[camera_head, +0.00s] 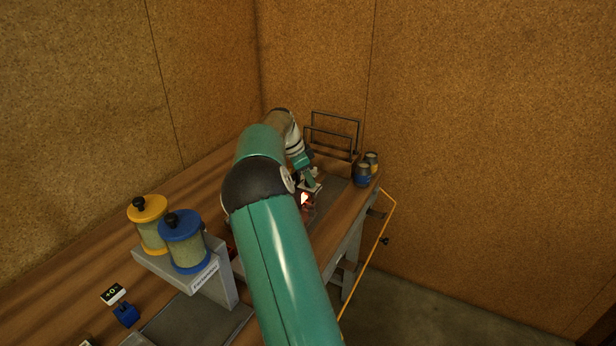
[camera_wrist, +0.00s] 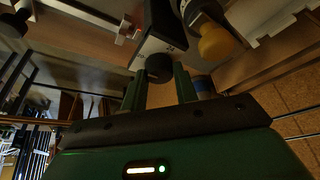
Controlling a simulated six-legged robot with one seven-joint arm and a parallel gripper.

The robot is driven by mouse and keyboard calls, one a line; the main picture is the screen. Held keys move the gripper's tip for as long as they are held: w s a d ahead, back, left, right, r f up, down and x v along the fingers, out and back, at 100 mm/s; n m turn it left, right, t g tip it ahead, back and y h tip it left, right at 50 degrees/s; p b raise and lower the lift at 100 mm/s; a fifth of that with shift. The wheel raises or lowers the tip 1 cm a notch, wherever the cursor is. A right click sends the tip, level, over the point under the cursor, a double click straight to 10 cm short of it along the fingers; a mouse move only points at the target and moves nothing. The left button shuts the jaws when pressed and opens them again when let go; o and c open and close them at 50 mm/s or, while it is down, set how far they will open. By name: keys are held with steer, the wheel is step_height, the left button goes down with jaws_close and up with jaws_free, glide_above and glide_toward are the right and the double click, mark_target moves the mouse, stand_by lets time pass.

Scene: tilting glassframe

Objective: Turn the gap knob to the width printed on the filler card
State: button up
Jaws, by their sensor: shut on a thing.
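My gripper (camera_wrist: 159,82) shows in the wrist view with its two green fingers on either side of a black round knob (camera_wrist: 160,67), and it is shut on it. The knob sits on the end of a dark box (camera_wrist: 152,42) with a pale face. In the head view my gripper (camera_head: 313,187) is low over the far part of the bench, beside a small red-lit spot (camera_head: 304,198); the knob is not clear there. I cannot make out a filler card or a printed width in either view.
A grey stand (camera_head: 228,278) holds a yellow-lidded jar (camera_head: 149,226) and a blue-lidded jar (camera_head: 184,245). Black wire frames (camera_head: 333,133) and small dark pots (camera_head: 363,174) stand at the bench's far end.

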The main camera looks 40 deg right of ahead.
steer(key=o, duration=1)
steer(key=shift+c, duration=0.2)
steer(key=shift+r, duration=0.1)
steer(key=v, duration=1.3)
steer(key=shift+r, duration=0.3)
steer(key=shift+a, duration=0.15)
